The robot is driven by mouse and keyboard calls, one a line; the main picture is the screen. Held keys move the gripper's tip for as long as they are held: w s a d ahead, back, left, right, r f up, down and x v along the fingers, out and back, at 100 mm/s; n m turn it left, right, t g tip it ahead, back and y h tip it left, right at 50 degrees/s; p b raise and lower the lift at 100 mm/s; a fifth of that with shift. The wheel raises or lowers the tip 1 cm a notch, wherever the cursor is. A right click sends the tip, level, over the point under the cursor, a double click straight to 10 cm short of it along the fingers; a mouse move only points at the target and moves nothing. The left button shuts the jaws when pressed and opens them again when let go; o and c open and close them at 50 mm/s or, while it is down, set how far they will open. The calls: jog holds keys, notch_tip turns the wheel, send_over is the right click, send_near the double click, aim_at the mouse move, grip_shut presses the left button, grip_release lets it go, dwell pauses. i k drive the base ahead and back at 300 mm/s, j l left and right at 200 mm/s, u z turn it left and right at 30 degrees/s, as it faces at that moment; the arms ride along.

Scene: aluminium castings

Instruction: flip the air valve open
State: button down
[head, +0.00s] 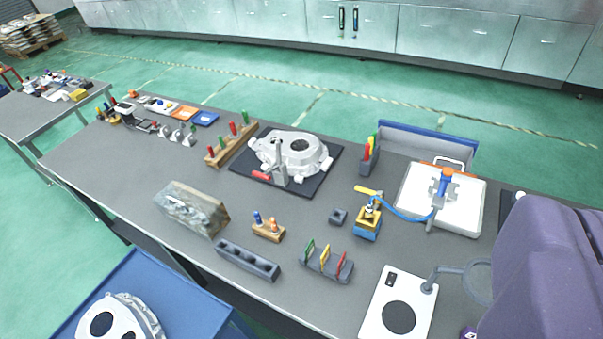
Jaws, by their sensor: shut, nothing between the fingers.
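The air valve (367,222) is a small blue and yellow block on the grey bench, right of the middle. Its yellow lever (367,190) sticks out to the left at the top and looks about level. A blue hose (400,213) runs from the valve to a blue and orange fixture (443,188) on a white plate. The fingers of my gripper are outside the view. A large purple part of my own arm fills the lower right corner, apart from the valve in the picture.
A small dark block (338,216) sits left of the valve. A rack of coloured tags (326,265) stands in front, and a rack of coloured handles (369,158) behind. A white casting (300,152) lies on a black mat. A white device (398,305) is at the front right.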

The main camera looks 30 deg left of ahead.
aim_at(364, 190)
jog(key=i+j+u, duration=0.15)
jog(key=i+u, duration=0.2)
jog(key=i, duration=0.2)
jog(key=i+u, duration=0.3)
jog(key=i, duration=0.25)
